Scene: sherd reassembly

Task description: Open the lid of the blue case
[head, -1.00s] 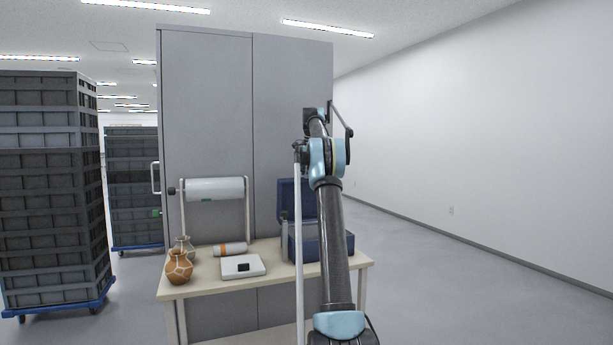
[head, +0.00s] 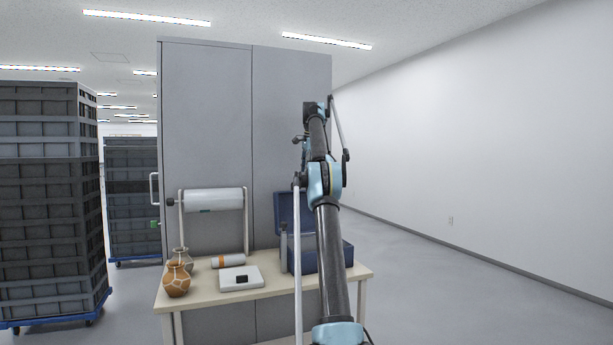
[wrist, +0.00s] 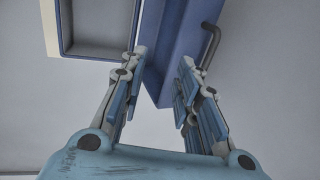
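The blue case (head: 340,256) stands on the right part of the table, partly hidden behind my arm. Its lid (head: 281,212) stands raised at the back of the case in the head view. In the wrist view, my gripper (wrist: 163,65) has its two fingers spread apart. A blue panel (wrist: 181,48) with a dark handle-like bar shows beyond and between the fingers. It seems to be part of the case, and I cannot tell whether the fingers touch it. In the head view my gripper cannot be made out clearly.
A large roll on a stand (head: 213,200) is behind. A grey cabinet (head: 205,110) backs the table. Stacked crates (head: 50,200) stand left.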

